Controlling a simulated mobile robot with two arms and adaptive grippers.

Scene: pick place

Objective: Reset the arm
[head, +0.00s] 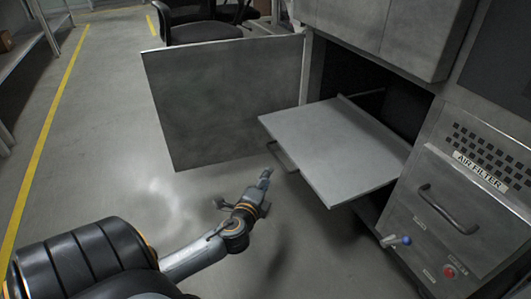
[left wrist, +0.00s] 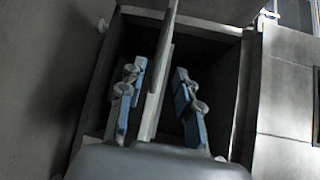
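My left arm comes in from the lower left of the head view. Its gripper (head: 243,189) is open and empty, with its fingers spread, in front of a grey pull-out shelf (head: 335,145) and apart from it. In the left wrist view the two blue-padded fingers of the left gripper (left wrist: 159,70) stand apart. The shelf (left wrist: 154,98) shows edge-on in the gap between them, further off. My right gripper is in neither view.
The shelf sticks out of an open grey cabinet (head: 420,165). The cabinet's open door (head: 225,100) stands to the left of the shelf. Office chairs (head: 200,30) stand behind. The floor at left is clear.

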